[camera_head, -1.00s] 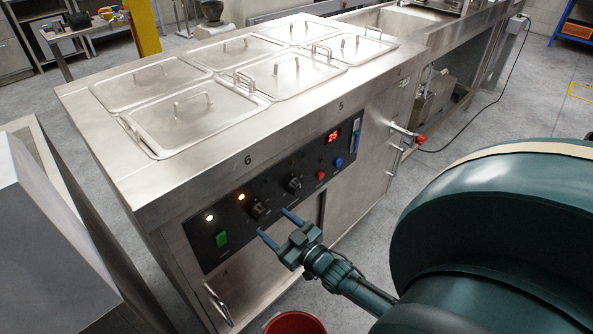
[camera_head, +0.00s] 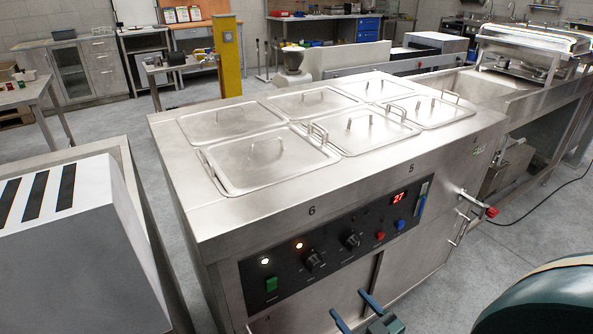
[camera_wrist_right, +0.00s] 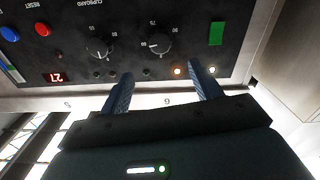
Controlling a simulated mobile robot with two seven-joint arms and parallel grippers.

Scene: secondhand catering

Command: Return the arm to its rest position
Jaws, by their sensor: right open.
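My right gripper (camera_head: 354,311) is at the bottom of the head view, low in front of the steel bain-marie counter (camera_head: 225,219). Its two blue fingers are apart with nothing between them. In the right wrist view the open fingers (camera_wrist_right: 158,92) point toward the black control panel (camera_wrist_right: 135,30), which appears upside down. The panel also shows in the head view (camera_head: 330,258), with knobs, lit lamps, a green switch and a red display reading 27. Part of my dark green arm shows at the bottom right. My left gripper is not in view.
Several lidded pans (camera_head: 270,160) fill the counter top. A red-tipped lever (camera_head: 491,212) sticks out at the counter's right end. A grey box with black stripes (camera_head: 75,230) stands close on the left. A yellow post (camera_head: 228,58) rises behind.

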